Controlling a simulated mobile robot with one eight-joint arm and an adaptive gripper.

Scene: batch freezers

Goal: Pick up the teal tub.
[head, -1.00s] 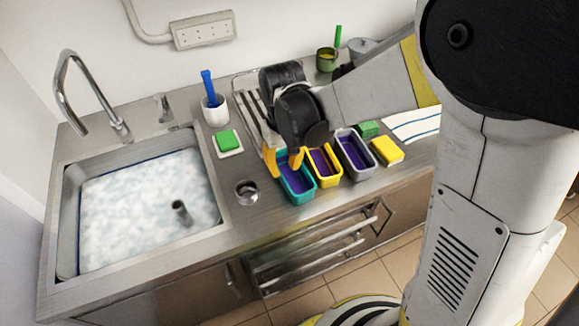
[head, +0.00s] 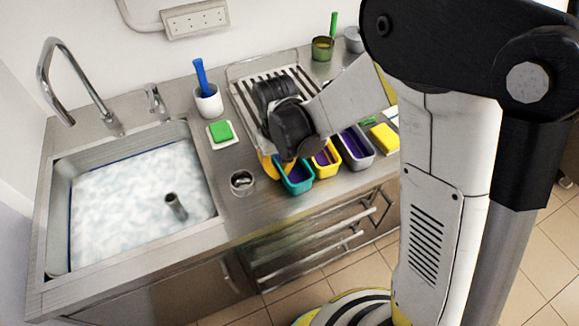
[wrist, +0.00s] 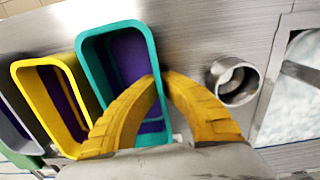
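The teal tub (head: 297,187) stands on the steel counter at the left end of a row of tubs, with purple contents inside. In the wrist view the teal tub (wrist: 88,66) is at centre. My gripper (wrist: 160,80) straddles its right wall there, one yellow finger inside the tub and one outside. The fingertips are drawn close together against the wall. In the head view my gripper (head: 279,172) comes down over the tub's back left part, and my wrist hides some of it. I see no clear gap under the tub.
A yellow tub (head: 327,171) stands close beside the teal one, then a grey tub (head: 358,162). A metal cup (head: 242,182) is just left. The sink (head: 60,200) lies further left. A green sponge (head: 221,131) and white pot (head: 209,103) stand behind.

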